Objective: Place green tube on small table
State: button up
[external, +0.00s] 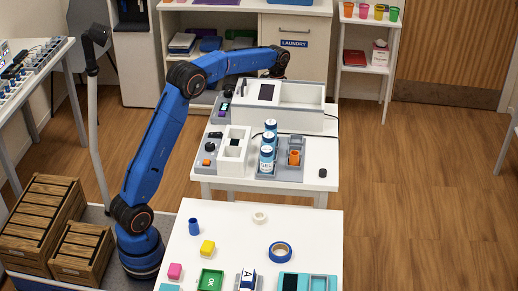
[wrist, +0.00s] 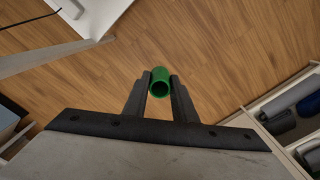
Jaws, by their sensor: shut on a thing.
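A short green tube (wrist: 159,88) is held between the two dark fingers of my gripper (wrist: 160,80) in the wrist view. Its open round end faces the camera, and wooden floor shows behind it. In the external view my blue arm reaches over to the shelf front, and neither the fingers nor the tube can be made out there. A small white table (external: 367,67) stands at the upper right with a row of colored cups on top. Which table the task means is not clear from the pictures.
A nearer white table (external: 232,228) holds tape rolls and colored blocks. Wooden crates (external: 42,205) stand at left. The floor (external: 420,160) at right is clear.

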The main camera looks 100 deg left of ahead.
jog(key=shift+r, duration=0.1)
jog(key=w+d+r+m, duration=0.1)
jog(key=d+r, duration=0.5)
jog(key=r, duration=0.4)
jog(key=w+d+r, duration=0.1)
jog(key=d+r, duration=0.5)
jog(key=r, duration=0.4)
jog(key=w+d+r+m, duration=0.1)
jog(key=d+r, duration=0.5)
jog(key=r, duration=0.5)
jog(key=w+d+m, duration=0.2)
jog(key=w+d, duration=0.1)
jog(key=d, duration=0.8)
jog(key=w+d+m, duration=0.2)
jog(key=w+d, duration=0.1)
jog(key=d, duration=0.8)
jog(key=w+d+f+m, duration=0.2)
jog(key=d+f, duration=0.2)
jog(key=d, duration=1)
jog(key=shift+w+f, duration=0.1)
jog(key=shift+f, duration=3.15)
jog(key=shift+f, duration=0.15)
